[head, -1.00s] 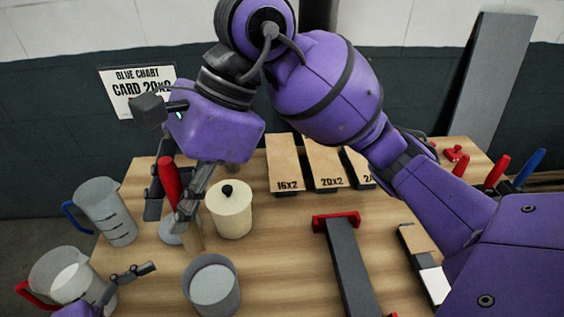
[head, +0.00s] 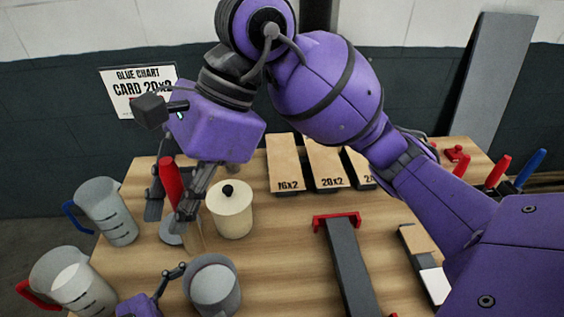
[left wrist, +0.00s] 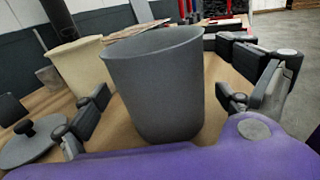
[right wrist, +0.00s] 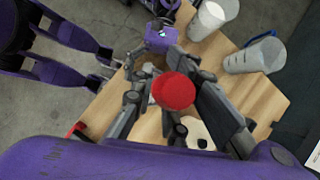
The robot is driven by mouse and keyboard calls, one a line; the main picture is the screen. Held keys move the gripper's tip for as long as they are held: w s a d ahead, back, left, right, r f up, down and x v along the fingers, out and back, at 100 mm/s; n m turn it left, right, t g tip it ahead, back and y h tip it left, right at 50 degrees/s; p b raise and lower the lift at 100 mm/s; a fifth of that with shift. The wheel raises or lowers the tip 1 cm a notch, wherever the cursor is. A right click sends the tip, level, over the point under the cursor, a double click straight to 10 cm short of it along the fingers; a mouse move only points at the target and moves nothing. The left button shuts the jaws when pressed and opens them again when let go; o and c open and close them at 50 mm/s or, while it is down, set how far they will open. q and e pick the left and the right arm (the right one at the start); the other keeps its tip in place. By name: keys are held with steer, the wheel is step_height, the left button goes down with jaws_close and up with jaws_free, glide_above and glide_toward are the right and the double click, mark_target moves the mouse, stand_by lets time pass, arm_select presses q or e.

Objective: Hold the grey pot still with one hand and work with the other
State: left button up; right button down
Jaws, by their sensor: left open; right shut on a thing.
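The grey pot (head: 213,290) stands upright on the table at the bottom of the head view; its inside looks lighter grey. My left gripper (head: 170,287) is low and just left of the pot. In the left wrist view the pot (left wrist: 160,90) stands between its spread fingers, with gaps on both sides. My right gripper (head: 178,196) is shut on a red-handled tool (head: 170,180), held upright left of the cream pot (head: 232,213). The tool's round red end (right wrist: 173,91) shows in the right wrist view; its lower end is partly hidden by the fingers.
A grey lid with a black knob (left wrist: 30,140) lies beside the cream pot. A blue-handled jug (head: 108,212) and a red-handled jug (head: 75,285) stand at the left edge. Labelled boxes (head: 284,165) lie behind; a red-ended grey bar (head: 348,265) lies right of the pot.

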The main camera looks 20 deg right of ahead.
mark_target(191, 226)
arm_select(q)
steer(key=c, duration=1.8)
arm_select(e)
steer(key=f, duration=0.1)
steer(key=d+f, duration=0.1)
steer(key=f, duration=0.1)
steer(key=shift+w+f+n, duration=0.1)
steer(key=shift+f+n, duration=0.15)
steer(key=shift+n, duration=0.05)
steer(key=shift+a+f+g, duration=0.25)
steer(key=shift+f+g, duration=0.05)
steer(key=shift+a+n+h, duration=0.3)
steer(key=shift+n, duration=0.1)
steer(key=shift+a+f, duration=0.1)
steer(key=shift+f, duration=0.1)
arm_select(q)
steer(key=shift+f, duration=0.1)
arm_select(e)
step_height(191, 226, down, 14)
